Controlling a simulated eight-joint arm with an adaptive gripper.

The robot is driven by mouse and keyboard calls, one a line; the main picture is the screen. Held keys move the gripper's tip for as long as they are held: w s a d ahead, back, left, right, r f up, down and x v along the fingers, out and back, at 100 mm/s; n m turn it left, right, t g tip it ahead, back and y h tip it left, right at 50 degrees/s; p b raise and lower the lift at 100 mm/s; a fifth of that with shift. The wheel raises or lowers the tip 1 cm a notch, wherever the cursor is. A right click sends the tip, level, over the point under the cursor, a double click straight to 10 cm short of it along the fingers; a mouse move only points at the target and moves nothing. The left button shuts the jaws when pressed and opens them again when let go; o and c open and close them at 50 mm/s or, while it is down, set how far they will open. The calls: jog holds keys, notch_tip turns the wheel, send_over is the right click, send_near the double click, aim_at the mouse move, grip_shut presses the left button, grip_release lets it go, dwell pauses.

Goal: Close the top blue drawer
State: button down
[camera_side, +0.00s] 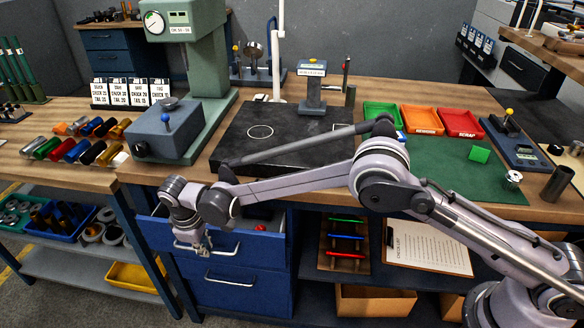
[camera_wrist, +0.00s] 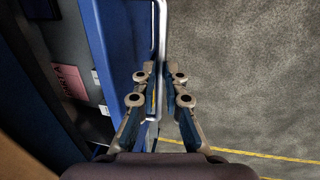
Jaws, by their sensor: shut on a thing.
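The top blue drawer (camera_side: 258,250) is pulled out below the bench top, its inside partly showing behind the front panel. Its front panel (camera_wrist: 121,60) and pale bar handle (camera_wrist: 161,25) also show in the wrist view. My gripper (camera_side: 205,250) is at the drawer's handle, on the left part of the front. In the wrist view my gripper (camera_wrist: 160,68) has its two fingers either side of the handle bar, shut on it. My arm hides part of the drawer.
A lower blue drawer (camera_side: 240,294) with its own handle sits shut below. A red item (camera_side: 261,227) lies inside the open drawer. A shelf with blue bins (camera_side: 62,228) stands at left, and a clipboard (camera_side: 428,247) at right. The floor in front is clear.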

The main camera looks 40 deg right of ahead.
jog(key=shift+w+d, duration=1.1)
jog(key=shift+w, duration=0.05)
jog(key=c, duration=1.4)
grip_release()
jog(key=shift+r, duration=0.1)
notch_tip(320, 180, up, 12)
jog(key=s+a, duration=0.1)
jog(key=shift+s+a, duration=0.3)
jog(key=shift+f, duration=0.2)
